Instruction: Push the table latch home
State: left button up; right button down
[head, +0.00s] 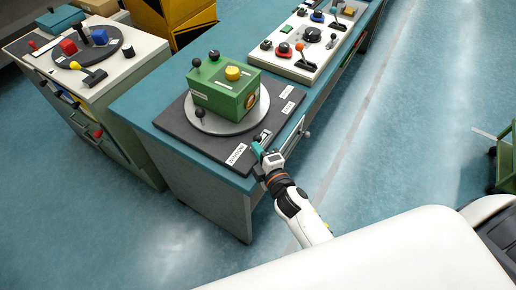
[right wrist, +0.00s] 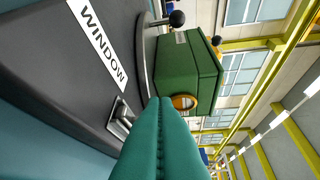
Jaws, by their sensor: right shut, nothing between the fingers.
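The table latch, a small metal piece (right wrist: 121,119), sits on the dark base plate (right wrist: 60,75) near its edge, beside the white WINDOW label (right wrist: 97,42). In the head view the latch (head: 263,136) is at the plate's front right edge, partly hidden by my gripper. My right gripper (head: 257,149) has teal fingers, shut and empty, right at the latch. In the right wrist view the closed fingertips (right wrist: 163,103) are just beside the latch; I cannot tell whether they touch it. My left gripper is not in view.
A green box (head: 224,92) with knobs and a yellow button stands on a round grey turntable (head: 205,123). A white control panel (head: 300,62) with levers is farther back on the blue bench (head: 137,105). Another bench (head: 132,48) stands at left.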

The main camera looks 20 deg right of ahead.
jog(key=w+d, duration=0.2)
jog(key=d, duration=0.1)
jog(key=shift+w+d+p, duration=0.2)
jog(key=shift+w+p, duration=0.05)
jog(key=shift+p, duration=0.05)
jog(key=shift+s, duration=0.1)
jog(key=shift+r, duration=0.1)
